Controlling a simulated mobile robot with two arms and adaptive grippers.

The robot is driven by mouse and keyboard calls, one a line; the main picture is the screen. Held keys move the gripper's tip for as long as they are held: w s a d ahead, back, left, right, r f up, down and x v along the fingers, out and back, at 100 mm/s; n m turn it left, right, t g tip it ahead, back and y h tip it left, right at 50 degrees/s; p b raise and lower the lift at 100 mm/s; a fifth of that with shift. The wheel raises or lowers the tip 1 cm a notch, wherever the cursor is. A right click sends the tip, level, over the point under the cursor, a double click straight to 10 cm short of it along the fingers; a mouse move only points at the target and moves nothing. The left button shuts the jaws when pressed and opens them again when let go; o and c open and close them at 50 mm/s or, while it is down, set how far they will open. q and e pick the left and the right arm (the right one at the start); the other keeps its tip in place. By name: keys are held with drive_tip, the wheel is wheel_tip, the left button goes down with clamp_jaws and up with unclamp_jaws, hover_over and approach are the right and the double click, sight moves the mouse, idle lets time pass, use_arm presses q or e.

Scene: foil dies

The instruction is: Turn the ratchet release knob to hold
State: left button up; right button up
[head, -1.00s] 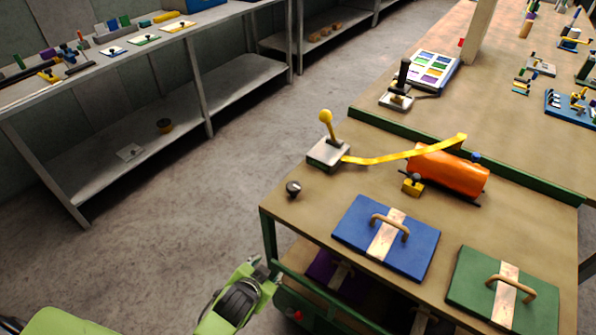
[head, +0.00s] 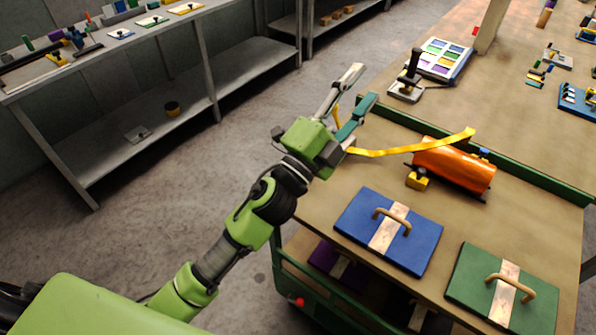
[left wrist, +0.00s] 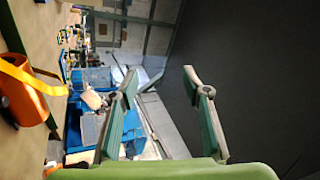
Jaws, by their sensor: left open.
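My left gripper (head: 362,88) reaches over the table's near left corner with its two fingers spread and nothing between them. It also shows open in the left wrist view (left wrist: 160,78). A small yellow block (head: 417,179) with a dark knob on top sits beside the orange roll (head: 455,165). I cannot tell whether this is the ratchet release knob. The dark round knob near the table corner and the grey lever box are hidden behind my gripper; part of the yellow lever (head: 337,115) shows. A yellow strap (head: 400,151) runs to the roll. My right gripper is out of view.
A blue lid (head: 425,245) and a green lid (head: 530,297) lie on the near part of the table (head: 330,195). A black joystick (head: 412,75) and a coloured panel (head: 441,60) stand farther back. A green rail (head: 520,180) crosses the table.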

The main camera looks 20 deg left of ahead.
use_arm(q)
drive_tip(key=s+d+r+m+g+h, duration=0.1)
drive_tip(key=s+d+m+g+h, duration=0.1)
drive_tip(key=d+m+g+h, duration=0.55)
drive_tip(key=s+d+r+m+g+h, duration=0.25)
drive_tip(key=d+m+g, duration=0.2)
drive_tip(key=m, duration=0.55)
drive_tip(key=s+d+f+m+g+y, duration=0.2)
drive_tip(key=d+f+m+g+y, duration=0.2)
drive_tip(key=f+m+g, duration=0.45)
drive_tip(key=w+a+f+m+y, duration=0.2)
drive_tip(key=a+f+m+y, duration=0.1)
drive_tip(key=a+f+y, duration=0.3)
drive_tip(key=w+a+f+y, duration=0.1)
drive_tip(key=w+a+y, duration=0.15)
drive_tip(key=a, duration=0.45)
drive_tip(key=w+a+y, duration=0.1)
drive_tip(key=a+y, duration=0.3)
drive_tip(key=a, duration=0.4)
drive_tip(key=w+a+f+y, duration=0.1)
drive_tip(key=a+y, duration=0.2)
drive_tip(key=a, duration=0.4)
wheel_tip(320, 180, down, 13)
drive_tip(key=p, duration=0.3)
drive_tip(key=shift+d+f, duration=0.15)
